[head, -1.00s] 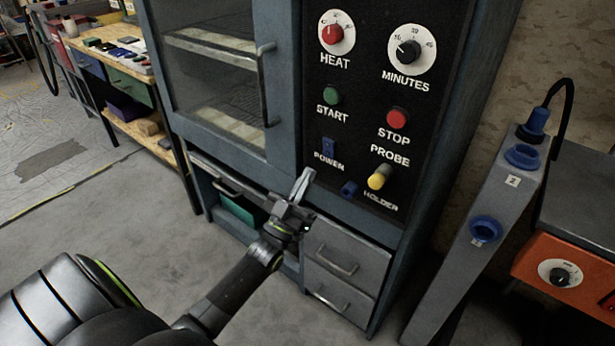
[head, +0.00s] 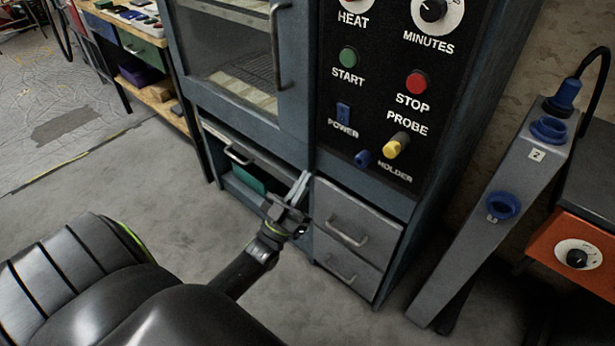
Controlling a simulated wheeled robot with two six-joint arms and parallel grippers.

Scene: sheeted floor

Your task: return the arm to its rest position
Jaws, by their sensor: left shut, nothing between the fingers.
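My left gripper (head: 301,188) is shut and empty. It points up in front of the lower part of the blue-grey oven cabinet, between the open-fronted compartment and the two small drawers. My left arm (head: 245,272) reaches in from the lower left, with its large dark links filling the bottom left of the view. The gripper's tips are below and left of the blue holder (head: 362,158) on the control panel. I cannot tell whether the gripper touches the cabinet. My right gripper is not in view.
The cabinet's black panel (head: 385,85) carries dials, buttons and a yellow probe plug (head: 396,146). A grey stand (head: 480,215) with blue sockets and an orange unit (head: 575,252) stand at the right. A workbench (head: 130,38) is at the upper left. Floor (head: 110,175) is clear on the left.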

